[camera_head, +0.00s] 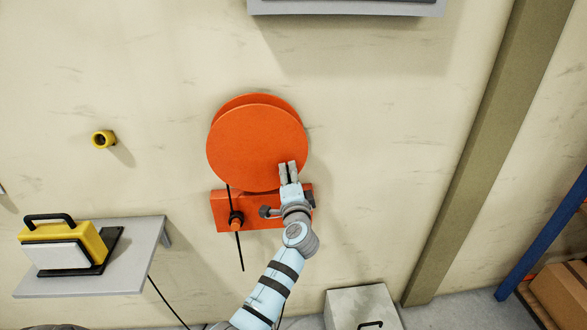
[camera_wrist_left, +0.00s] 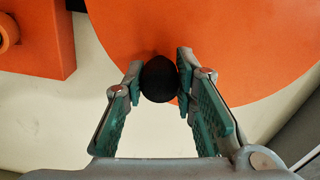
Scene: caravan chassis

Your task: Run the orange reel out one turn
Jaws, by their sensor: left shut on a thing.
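The orange reel (camera_head: 248,145) is a large disc on the wall, above an orange bracket (camera_head: 222,212). A black cable (camera_head: 241,252) hangs below it, past a round orange fitting (camera_head: 236,218) on the bracket. My left gripper (camera_head: 289,170) is at the lower right of the reel's face. In the left wrist view its fingers (camera_wrist_left: 159,78) are closed around a round black knob (camera_wrist_left: 159,82) in front of the orange disc (camera_wrist_left: 230,50). The knob is hidden in the head view. My right gripper is not in view.
A yellow lamp-like box (camera_head: 75,245) with a black handle stands on a grey shelf (camera_head: 150,245) at left. A yellow wall fitting (camera_head: 103,139) is above it. A grey box (camera_head: 362,306) is on the floor below. A beam (camera_head: 480,150) runs up the right.

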